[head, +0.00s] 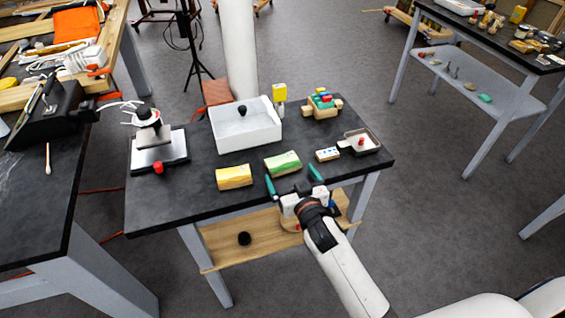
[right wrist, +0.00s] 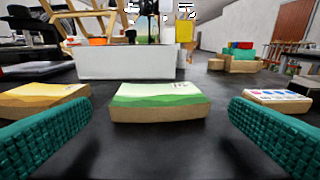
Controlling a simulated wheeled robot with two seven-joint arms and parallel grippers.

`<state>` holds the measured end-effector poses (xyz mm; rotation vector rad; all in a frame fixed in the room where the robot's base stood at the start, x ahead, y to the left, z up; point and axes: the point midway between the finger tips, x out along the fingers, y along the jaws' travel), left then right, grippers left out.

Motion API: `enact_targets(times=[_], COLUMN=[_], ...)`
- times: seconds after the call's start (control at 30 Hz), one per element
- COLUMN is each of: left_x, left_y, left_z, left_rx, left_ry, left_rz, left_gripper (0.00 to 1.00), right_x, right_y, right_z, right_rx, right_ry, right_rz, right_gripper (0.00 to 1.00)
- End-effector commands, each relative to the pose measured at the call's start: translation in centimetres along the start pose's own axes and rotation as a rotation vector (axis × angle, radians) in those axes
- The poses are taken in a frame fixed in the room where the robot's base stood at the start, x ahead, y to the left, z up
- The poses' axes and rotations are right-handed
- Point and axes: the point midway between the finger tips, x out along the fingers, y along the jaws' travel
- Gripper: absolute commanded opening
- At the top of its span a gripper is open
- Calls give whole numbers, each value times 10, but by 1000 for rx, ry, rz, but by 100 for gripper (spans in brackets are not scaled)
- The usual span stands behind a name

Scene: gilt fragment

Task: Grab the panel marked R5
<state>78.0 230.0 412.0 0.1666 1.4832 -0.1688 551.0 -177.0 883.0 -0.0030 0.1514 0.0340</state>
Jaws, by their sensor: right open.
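A green-and-cream panel (head: 283,163) lies flat near the front edge of the dark table. An orange-yellow panel (head: 234,177) lies to its left, and a small white panel with coloured dots (head: 328,154) lies to its right. All three also show in the right wrist view: green in the middle (right wrist: 158,100), orange-yellow at left (right wrist: 42,100), dotted at right (right wrist: 279,102). Marks on them are too small to read, so I cannot tell which is R5. My right gripper (head: 293,180) is open and empty, its teal fingers short of the green panel and either side of it. My left gripper is not in view.
A white tray (head: 221,141) with a black knob stands behind the panels. A metal stand (head: 177,152) with a red knob is at left. A small tray (head: 374,145) and a wooden block holder (head: 311,113) are at right. Dark tabletop lies between the panels.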

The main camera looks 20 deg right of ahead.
Motion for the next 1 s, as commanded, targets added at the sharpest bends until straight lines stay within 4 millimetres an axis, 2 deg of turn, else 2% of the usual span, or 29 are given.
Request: enact_targets(times=[0.1,0.3,0.6,0.87,1.0], left_x=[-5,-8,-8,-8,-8], left_y=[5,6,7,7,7], left_z=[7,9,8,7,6], left_rx=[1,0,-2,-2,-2], left_ry=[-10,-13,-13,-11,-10], left_rz=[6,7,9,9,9], left_gripper=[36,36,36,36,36], right_x=[16,44,50,49,49], right_y=[1,2,1,1,1], right_z=[4,2,1,1,1], right_rx=[-1,0,0,0,0], right_ry=[-2,0,0,0,0], right_rz=[0,0,0,0,0], right_gripper=[100,100,100,60,60])
